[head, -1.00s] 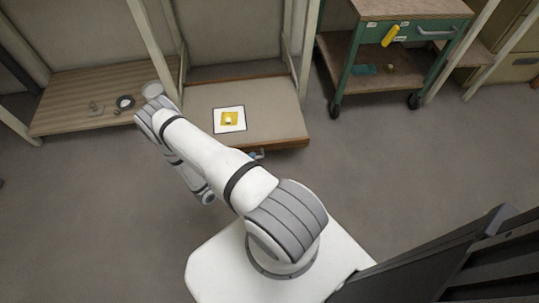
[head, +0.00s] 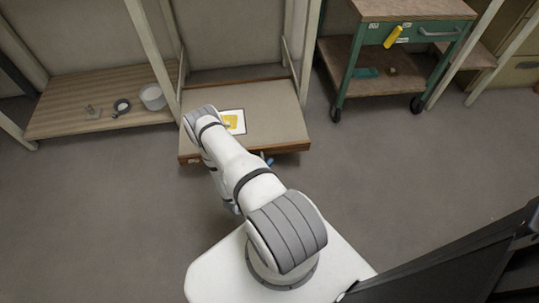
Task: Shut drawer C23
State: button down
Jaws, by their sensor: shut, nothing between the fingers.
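A wide, shallow drawer (head: 275,122) with a brown wooden front stands pulled out between pale posts in the head view. A small tag shows at the left of its front, too small to read, so I cannot confirm it is C23. A white sheet with a yellow patch (head: 236,121) lies in it. My arm crosses in front of the drawer's left half and hides part of it. A small blue piece (head: 268,162) shows beside my arm at the drawer front; I cannot tell what it is. My gripper is hidden behind my arm.
A slatted wooden shelf (head: 60,118) at left holds a grey cup (head: 152,97), a dark ring (head: 122,106) and a small metal part (head: 93,112). A green wheeled cart (head: 412,34) stands at right. The grey floor (head: 400,190) in front is clear.

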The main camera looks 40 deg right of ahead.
aim_at(274, 147)
jog(key=shift+w+d+b, duration=0.7)
jog(key=shift+w+d, duration=1.2)
jog(key=shift+w, duration=0.15)
